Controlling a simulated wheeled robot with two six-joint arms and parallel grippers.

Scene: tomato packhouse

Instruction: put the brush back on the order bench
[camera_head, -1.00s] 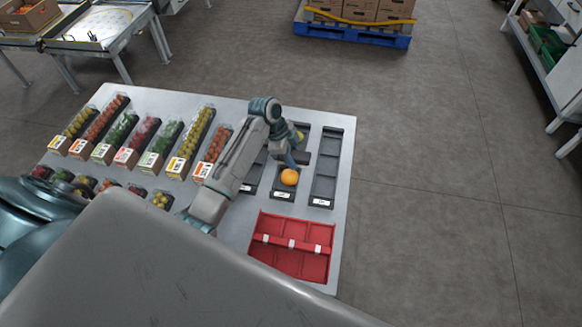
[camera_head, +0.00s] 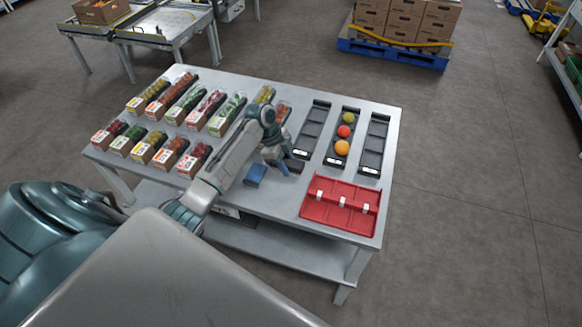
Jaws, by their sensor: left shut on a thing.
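My left gripper (camera_head: 282,166) is over the order bench (camera_head: 280,206), left of the dark trays and behind the red tray. It is shut on a small dark thing (camera_head: 295,165), which seems to be the brush. The fingers partly hide it, and its bristles cannot be made out. Whether it touches the bench top is unclear. A blue block (camera_head: 256,174) shows just left of the gripper, close to the bench top. My right gripper is not in view.
Several produce packs (camera_head: 187,102) stand in rows at the bench's left. A dark tray (camera_head: 336,160) holds a yellow, a red and an orange round item. Bare bench top shows around the blue block.

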